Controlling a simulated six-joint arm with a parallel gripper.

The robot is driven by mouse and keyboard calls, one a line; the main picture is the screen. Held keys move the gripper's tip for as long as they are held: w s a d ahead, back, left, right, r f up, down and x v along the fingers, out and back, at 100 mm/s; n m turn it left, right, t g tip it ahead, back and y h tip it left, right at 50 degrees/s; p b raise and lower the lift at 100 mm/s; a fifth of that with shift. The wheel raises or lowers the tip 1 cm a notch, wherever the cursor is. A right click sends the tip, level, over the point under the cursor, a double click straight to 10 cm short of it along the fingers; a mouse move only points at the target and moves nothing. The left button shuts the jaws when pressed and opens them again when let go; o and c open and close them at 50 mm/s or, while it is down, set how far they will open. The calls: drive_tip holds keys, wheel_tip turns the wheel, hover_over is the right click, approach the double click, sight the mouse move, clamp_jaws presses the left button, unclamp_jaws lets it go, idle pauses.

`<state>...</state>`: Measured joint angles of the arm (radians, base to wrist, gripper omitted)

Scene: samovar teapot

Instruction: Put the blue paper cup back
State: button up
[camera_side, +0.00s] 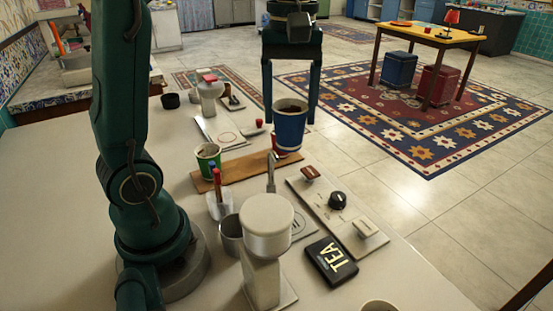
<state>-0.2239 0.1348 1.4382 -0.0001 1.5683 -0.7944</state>
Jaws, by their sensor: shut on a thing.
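The blue paper cup (289,128) has a red band at its base and a dark inside. It is upright. My gripper (290,117) reaches down from the top of the picture. Its two dark green fingers are on either side of the cup, shut on it. The cup's base shows against the right end of a wooden board (240,177). I cannot tell whether it touches the board or hangs above it. A smaller green cup (208,161) stands at the board's left end.
Nearby on the white counter (60,190) are a white-topped machine (266,232), a metal cup (230,236), a black TEA box (331,261) and a panel with a black knob (337,200). A red-topped container (210,92) stands behind. The counter's left part is bare.

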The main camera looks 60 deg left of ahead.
drive_tip(key=s+a+f+n, duration=0.1)
drive_tip(key=a+n, duration=1)
drive_tip(key=a, duration=0.7)
drive_tip(key=f, duration=1.4)
drive_tip(key=shift+d+f, duration=0.15)
drive_tip(key=shift+d, duration=0.1)
drive_tip(key=shift+f, duration=0.1)
drive_tip(key=o, duration=0.8)
drive_tip(key=shift+o, duration=0.2)
wheel_tip(320, 180, up, 12)
